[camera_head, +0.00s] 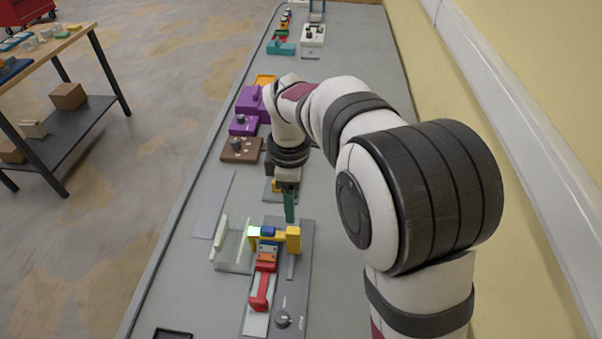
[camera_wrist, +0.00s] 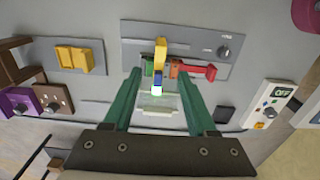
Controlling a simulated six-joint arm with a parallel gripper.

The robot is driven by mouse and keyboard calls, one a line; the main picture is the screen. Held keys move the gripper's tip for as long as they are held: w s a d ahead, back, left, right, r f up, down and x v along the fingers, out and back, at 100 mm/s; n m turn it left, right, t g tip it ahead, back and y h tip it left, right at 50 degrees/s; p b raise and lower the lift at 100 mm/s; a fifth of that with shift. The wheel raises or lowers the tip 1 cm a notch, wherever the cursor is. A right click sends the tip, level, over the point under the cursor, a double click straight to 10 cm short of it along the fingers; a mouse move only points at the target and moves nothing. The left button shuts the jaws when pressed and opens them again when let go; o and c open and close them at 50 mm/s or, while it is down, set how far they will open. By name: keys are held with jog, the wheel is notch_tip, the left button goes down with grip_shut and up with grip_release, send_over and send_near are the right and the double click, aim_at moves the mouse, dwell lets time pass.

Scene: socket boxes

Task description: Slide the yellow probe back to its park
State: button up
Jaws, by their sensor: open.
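The yellow probe (camera_head: 292,238) stands on a grey plate (camera_head: 296,290) and reaches left, with a blue section and a pale glowing end over a clear tray (camera_head: 235,266). In the wrist view the yellow probe (camera_wrist: 160,50) lies between my finger tips, its pale end toward me. My gripper (camera_head: 289,205) has teal fingers and hangs just beyond the probe in the head view. In the wrist view my gripper (camera_wrist: 159,76) is open and empty, with one finger on each side of the probe. Whether a finger touches it cannot be told.
A red handle (camera_head: 260,292) lies beside the probe, with a knob (camera_head: 283,320) on the same plate. Purple (camera_head: 243,125) and brown (camera_head: 240,149) boxes stand farther back. A white box with an OFF display (camera_wrist: 270,105) is at right in the wrist view.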

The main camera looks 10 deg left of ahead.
aim_at(294, 237)
notch_tip(294, 237, down, 14)
jog(key=shift+f, duration=0.1)
grip_shut()
dwell(0.3)
dwell(1.2)
